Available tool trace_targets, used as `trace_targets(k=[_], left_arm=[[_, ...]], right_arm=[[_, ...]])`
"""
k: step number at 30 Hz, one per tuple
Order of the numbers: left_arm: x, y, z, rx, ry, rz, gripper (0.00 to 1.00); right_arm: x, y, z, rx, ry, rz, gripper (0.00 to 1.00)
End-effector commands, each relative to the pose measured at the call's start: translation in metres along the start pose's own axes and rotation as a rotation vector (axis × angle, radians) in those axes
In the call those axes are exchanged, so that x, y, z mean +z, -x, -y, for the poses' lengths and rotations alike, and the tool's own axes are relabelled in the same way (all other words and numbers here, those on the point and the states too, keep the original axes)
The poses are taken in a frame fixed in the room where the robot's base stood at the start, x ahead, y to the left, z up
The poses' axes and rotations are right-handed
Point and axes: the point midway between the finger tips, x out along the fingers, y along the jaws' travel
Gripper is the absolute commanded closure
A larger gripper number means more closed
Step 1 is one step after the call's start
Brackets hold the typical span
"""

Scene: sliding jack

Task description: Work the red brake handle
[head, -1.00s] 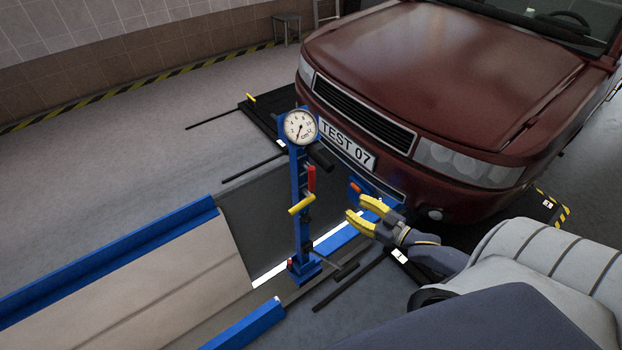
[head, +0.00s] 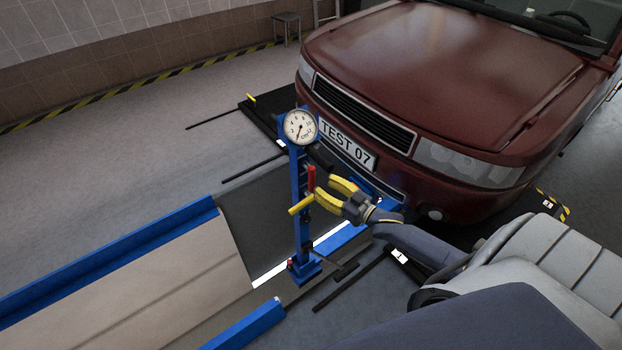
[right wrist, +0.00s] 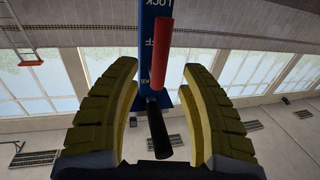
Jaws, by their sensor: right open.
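The red brake handle (head: 311,179) stands upright on the right side of the blue jack post (head: 301,232), beside a yellow handle (head: 301,205). In the right wrist view the red handle (right wrist: 161,54) rises ahead, with a black lower part (right wrist: 158,130) between the fingers. My right gripper (head: 324,190) is open, its yellow-padded fingers close to the red handle from the right. In the wrist view my right gripper (right wrist: 157,110) has a finger on each side of the black part, with gaps visible. My left gripper is not in view.
A round gauge (head: 300,127) tops the post, with a black grip below it. The red car (head: 440,80) stands close behind and right. A pit lies beneath the post, with blue rails (head: 110,255) along it. Open floor lies left.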

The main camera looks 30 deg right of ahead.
Motion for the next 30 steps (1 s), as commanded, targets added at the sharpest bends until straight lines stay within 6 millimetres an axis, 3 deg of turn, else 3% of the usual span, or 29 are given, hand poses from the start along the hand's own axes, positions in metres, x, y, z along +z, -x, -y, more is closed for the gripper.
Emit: trace_targets(k=[6,13,30], left_arm=[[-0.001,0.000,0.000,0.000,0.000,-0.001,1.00],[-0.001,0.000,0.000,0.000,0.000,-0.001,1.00],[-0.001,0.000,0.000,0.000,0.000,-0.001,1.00]], right_arm=[[-0.001,-0.033,0.000,0.000,-0.001,-0.002,0.57],[0.000,-0.054,0.000,0.000,0.000,-0.001,0.57],[0.000,-0.065,0.000,0.000,0.000,0.000,0.54]])
